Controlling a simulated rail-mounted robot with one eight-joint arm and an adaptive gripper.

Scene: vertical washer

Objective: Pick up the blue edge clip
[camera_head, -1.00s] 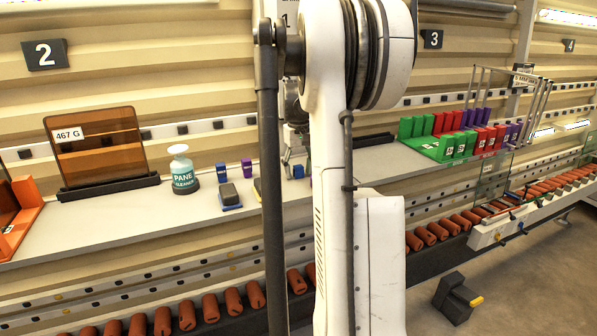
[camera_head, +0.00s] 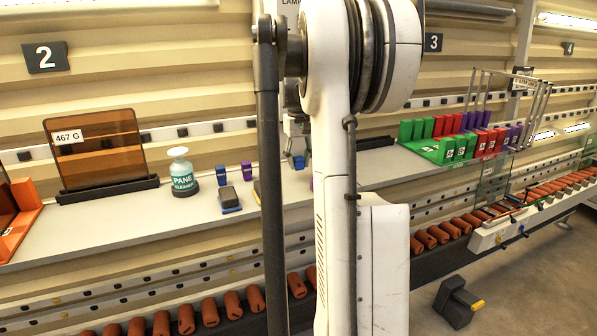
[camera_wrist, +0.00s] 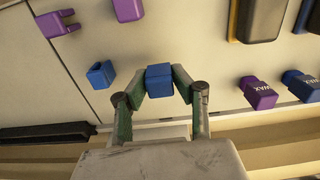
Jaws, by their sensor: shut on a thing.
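My gripper (camera_wrist: 160,80) is shut on a blue edge clip (camera_wrist: 159,76), one fingertip on each side of it. In the head view my gripper (camera_head: 297,152) is partly hidden behind my arm, and the held blue clip (camera_head: 299,162) shows at its tip, seemingly above the shelf. In the wrist view a second blue clip (camera_wrist: 101,74) lies on the shelf, left of the held one and apart from it. A purple clip (camera_wrist: 128,9) lies farther off at the upper left.
Blue (camera_head: 222,175) and purple (camera_head: 247,172) wax containers stand near the pane cleaner bottle (camera_head: 183,176). A blue-edged block (camera_head: 229,199) lies in front of them. A dark rack (camera_head: 375,142) and coloured blocks (camera_head: 440,147) stand to the right. Open shelf (camera_head: 130,218) lies at the left front.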

